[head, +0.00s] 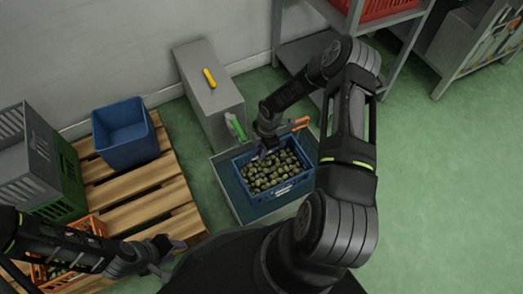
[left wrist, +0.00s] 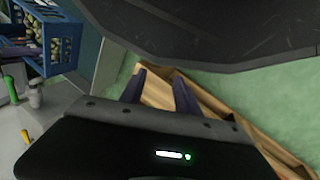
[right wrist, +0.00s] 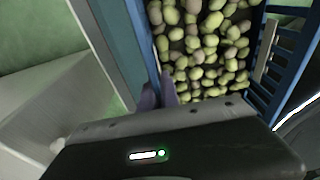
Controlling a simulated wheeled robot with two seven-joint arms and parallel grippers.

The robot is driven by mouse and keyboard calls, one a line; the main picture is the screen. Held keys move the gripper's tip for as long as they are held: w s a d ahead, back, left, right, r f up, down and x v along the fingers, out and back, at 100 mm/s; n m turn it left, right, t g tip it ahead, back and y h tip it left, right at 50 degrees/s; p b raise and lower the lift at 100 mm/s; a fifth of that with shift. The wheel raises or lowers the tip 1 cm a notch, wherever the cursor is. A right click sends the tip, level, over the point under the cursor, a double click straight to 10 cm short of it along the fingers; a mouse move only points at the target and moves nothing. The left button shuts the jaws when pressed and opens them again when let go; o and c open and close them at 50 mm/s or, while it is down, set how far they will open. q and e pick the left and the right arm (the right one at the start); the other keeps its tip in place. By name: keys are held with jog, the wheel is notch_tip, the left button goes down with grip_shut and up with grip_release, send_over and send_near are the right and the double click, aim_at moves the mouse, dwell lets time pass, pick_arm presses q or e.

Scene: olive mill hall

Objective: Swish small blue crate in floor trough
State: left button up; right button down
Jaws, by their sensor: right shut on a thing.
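The small blue crate (head: 283,193), filled with green and dark olives (head: 270,172), sits level within the outline of the floor trough (head: 226,187) in the head view. I cannot tell whether its base touches the trough bottom. My right gripper (head: 263,153) is shut on the crate's far rim; its fingers (right wrist: 158,95) show close together beside the olives in the right wrist view. My left gripper (head: 172,256) is open and empty, low over the pallet's near corner. Its parted fingers show in the left wrist view (left wrist: 158,88), with the crate (left wrist: 62,35) at upper left.
A grey metal box (head: 207,90) with a yellow handle stands behind the trough. A wooden pallet (head: 140,200) at left carries a blue bin (head: 123,145), a grey-green crate (head: 35,160) and an orange crate (head: 92,225). A metal shelf (head: 300,50) stands behind. Green floor at right is clear.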

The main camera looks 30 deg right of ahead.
jog(key=shift+f+b, duration=3.85)
jog(key=shift+f, duration=2)
jog(key=shift+w+a, duration=0.2)
jog(key=shift+a, duration=1.05)
jog(key=shift+d, duration=0.1)
jog(key=shift+s+d+b, duration=0.15)
jog(key=shift+d+b, duration=0.15)
jog(key=shift+d, duration=0.9)
jog(key=shift+s+d+b, duration=0.15)
jog(key=shift+d+b, duration=0.1)
jog(key=shift+d, duration=0.95)
jog(key=shift+a, duration=0.1)
